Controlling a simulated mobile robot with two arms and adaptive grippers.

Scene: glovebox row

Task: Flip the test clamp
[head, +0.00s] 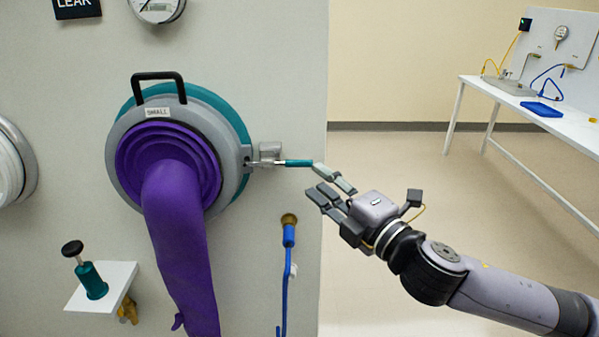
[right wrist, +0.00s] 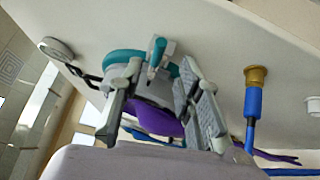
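The test clamp (head: 297,163) is a teal-handled lever on a grey metal bracket (head: 269,152) at the right edge of the round glove port (head: 233,178). Its handle points right, about level. In the right wrist view the teal handle (right wrist: 157,54) shows end-on, between and beyond the fingertips. My right gripper (head: 319,181) is open, its fingers pointing left toward the handle's free end. One finger is close to that end; I cannot tell whether they touch. My left gripper is not in view.
A purple glove (head: 180,235) hangs from the port. Below the clamp are a brass fitting (head: 289,219) and blue hose (head: 286,285). A small white shelf (head: 112,282) holds a teal plunger (head: 92,281). A white bench (head: 520,105) stands behind right; the floor before it is clear.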

